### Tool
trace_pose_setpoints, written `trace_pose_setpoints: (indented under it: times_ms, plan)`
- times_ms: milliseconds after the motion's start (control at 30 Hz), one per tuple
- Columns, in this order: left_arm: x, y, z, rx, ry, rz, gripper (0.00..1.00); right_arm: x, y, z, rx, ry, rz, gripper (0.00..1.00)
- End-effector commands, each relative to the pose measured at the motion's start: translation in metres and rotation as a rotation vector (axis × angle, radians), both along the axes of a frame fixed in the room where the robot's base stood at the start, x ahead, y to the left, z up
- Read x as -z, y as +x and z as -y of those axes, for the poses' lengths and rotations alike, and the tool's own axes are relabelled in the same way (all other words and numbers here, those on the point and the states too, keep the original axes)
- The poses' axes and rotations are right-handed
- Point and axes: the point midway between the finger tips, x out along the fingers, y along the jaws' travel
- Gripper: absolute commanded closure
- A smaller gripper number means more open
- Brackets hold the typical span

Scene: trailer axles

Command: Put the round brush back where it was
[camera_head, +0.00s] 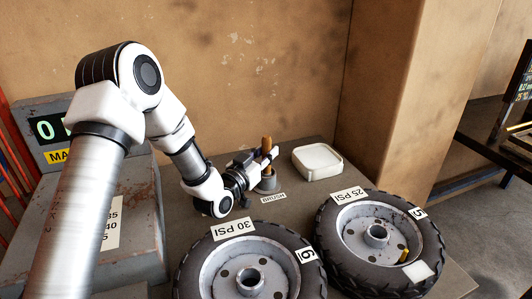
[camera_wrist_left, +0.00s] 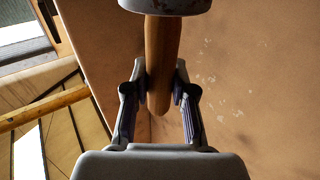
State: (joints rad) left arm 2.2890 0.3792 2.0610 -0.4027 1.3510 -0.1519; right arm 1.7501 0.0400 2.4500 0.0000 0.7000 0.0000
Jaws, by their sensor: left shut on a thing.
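The round brush (camera_head: 267,142) has a brown wooden handle that stands upright above a grey, cup-like base (camera_head: 267,183) on the table. My left gripper (camera_head: 264,160) is shut on the handle, just above that base. In the left wrist view the wooden handle (camera_wrist_left: 160,85) runs between the fingers of my left gripper (camera_wrist_left: 161,72), and a grey rounded part (camera_wrist_left: 165,5) shows at the top edge. The bristles are hidden, and I cannot tell how the brush meets the base. A white label reading BRUSH (camera_head: 272,198) lies in front of the base. My right gripper is out of view.
A white tray (camera_head: 317,161) lies right of the brush. Two tyred wheels, marked 30 PSI (camera_head: 250,270) and 25 PSI (camera_head: 378,240), lie in front. A grey box with a lit display (camera_head: 62,135) stands left. A brown wall (camera_head: 230,60) rises behind the table.

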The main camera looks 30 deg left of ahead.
Motion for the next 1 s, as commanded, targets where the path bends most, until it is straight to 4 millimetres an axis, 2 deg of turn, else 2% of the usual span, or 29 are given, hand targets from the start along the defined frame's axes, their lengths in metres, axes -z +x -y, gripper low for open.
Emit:
trace_pose_setpoints:
  times_ms: [33, 67, 100, 333, 433, 800, 1000]
  plan:
    - [0.001, 0.000, 0.000, 0.000, 0.000, 0.000, 0.65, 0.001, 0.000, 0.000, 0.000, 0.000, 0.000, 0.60]
    - [0.000, 0.000, 0.000, 0.000, 0.000, 0.000, 0.54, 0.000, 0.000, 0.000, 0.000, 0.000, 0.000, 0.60]
    - [0.000, 0.000, 0.000, 0.000, 0.000, 0.000, 0.50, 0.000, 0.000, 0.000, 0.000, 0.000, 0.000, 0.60]
    - [0.000, 0.000, 0.000, 0.000, 0.000, 0.000, 0.50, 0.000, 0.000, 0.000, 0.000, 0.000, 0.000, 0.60]
    - [-0.007, 0.000, 0.000, 0.000, 0.000, 0.001, 0.50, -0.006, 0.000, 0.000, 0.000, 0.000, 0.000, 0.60]
    - [0.001, -0.067, -0.008, -0.003, -0.003, -0.001, 0.50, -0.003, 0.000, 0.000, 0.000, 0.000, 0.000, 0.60]
    - [0.001, -0.075, -0.008, 0.000, 0.001, 0.001, 0.50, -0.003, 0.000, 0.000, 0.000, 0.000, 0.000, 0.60]
